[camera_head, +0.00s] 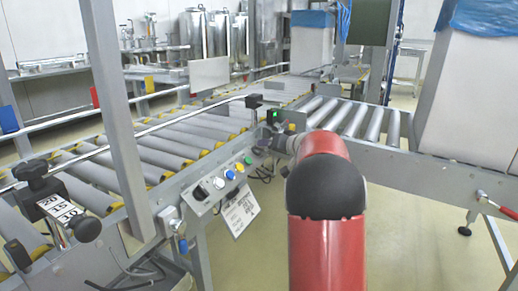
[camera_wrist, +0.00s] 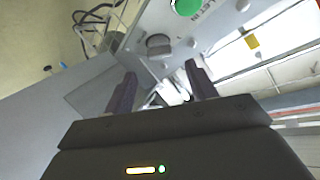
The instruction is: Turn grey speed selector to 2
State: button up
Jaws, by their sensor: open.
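A grey round knob (camera_wrist: 158,44), which looks like the speed selector, sits on a light grey panel (camera_wrist: 135,55) in the wrist view. Its markings and the setting it points to are too small to read. My gripper (camera_wrist: 162,84) is open, its two dark fingers apart with nothing held between them. The knob lies beyond the fingertips, roughly in line with the gap, and is not touched. In the head view my gripper (camera_head: 268,138) is small and partly hidden behind my red arm, near the conveyor corner.
A green button (camera_wrist: 187,5) and lettering lie near the knob. In the head view a box with coloured buttons (camera_head: 222,182) is fixed on the conveyor side, with a label sheet (camera_head: 240,212) below. Roller conveyors (camera_head: 165,150) run behind. A grey post (camera_head: 122,120) stands left.

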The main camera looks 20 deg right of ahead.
aim_at(259, 149)
jog(key=x, duration=0.5)
jog(key=shift+w+a+f+p, duration=0.1)
jog(key=shift+w+f+p, duration=0.05)
jog(key=shift+w+p, duration=0.15)
jog(key=shift+s, duration=0.1)
jog(key=c, duration=1)
